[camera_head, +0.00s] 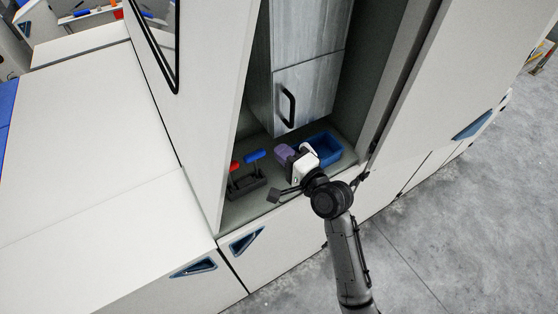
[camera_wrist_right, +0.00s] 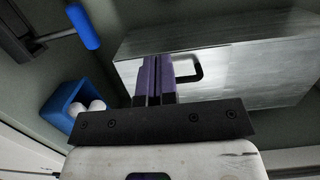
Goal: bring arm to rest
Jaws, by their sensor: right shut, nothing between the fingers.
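My right arm reaches up from the bottom of the head view into an open cabinet recess. My right gripper (camera_head: 283,153) has purple fingers and is over the recess floor, left of a blue bin. In the right wrist view the fingers of this gripper (camera_wrist_right: 156,62) are pressed together with nothing between them. They appear in front of a grey cabinet box with a black handle; whether they touch it I cannot tell. My left gripper is in neither view.
The blue bin (camera_head: 325,147) holds white round things, seen in the right wrist view (camera_wrist_right: 66,104). A dark rack (camera_head: 246,186) with a red and a blue handle stands left of my gripper. The grey box (camera_head: 307,92) stands behind. White panels flank the recess.

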